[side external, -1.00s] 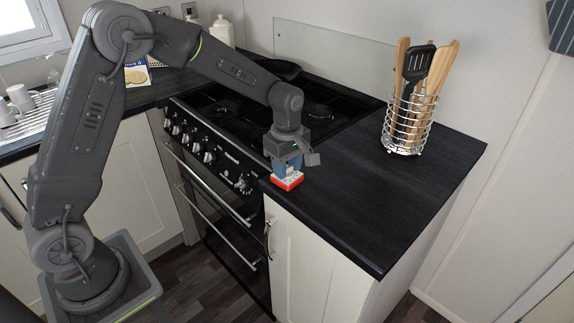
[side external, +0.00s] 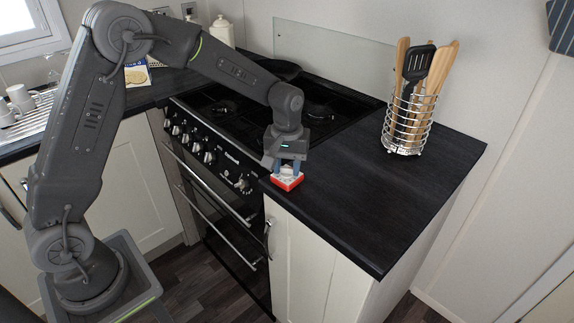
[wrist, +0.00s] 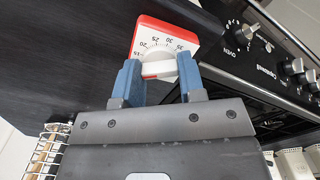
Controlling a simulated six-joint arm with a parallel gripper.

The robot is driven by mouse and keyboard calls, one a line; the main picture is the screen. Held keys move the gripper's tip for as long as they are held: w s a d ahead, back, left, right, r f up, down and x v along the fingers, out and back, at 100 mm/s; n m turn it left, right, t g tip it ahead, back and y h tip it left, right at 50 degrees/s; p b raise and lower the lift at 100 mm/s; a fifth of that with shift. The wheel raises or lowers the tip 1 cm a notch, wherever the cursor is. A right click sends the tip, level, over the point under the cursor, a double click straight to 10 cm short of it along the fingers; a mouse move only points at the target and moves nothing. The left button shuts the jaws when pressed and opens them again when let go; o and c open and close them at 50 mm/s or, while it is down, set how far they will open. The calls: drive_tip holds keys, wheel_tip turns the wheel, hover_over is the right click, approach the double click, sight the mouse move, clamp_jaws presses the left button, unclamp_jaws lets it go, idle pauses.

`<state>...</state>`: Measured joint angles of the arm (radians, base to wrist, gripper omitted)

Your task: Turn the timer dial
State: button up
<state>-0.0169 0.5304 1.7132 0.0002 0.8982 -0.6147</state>
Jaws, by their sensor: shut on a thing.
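The timer (side external: 287,181) is a small red box with a white top, lying on the dark worktop at its front left corner, beside the cooker. The wrist view shows its white face (wrist: 186,42) with printed numbers and a round white dial (wrist: 158,66). My gripper (side external: 284,170) points down at the timer from above. In the wrist view its blue fingers (wrist: 158,80) are on either side of the dial and shut on it. The lower part of the dial's scale is hidden behind the dial and fingers.
The black cooker (side external: 232,112) with its row of knobs is just left of the timer. A wire holder (side external: 407,125) with wooden utensils and a black spatula stands at the back right. The worktop (side external: 370,200) between is clear. Its front edge is close to the timer.

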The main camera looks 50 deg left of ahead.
sight(287, 168)
drive_tip(key=shift+m, duration=1.1)
drive_tip(key=o, duration=0.9)
drive_tip(key=shift+o, duration=0.2)
drive_tip(key=shift+r, duration=0.1)
wheel_tip(287, 168, up, 14)
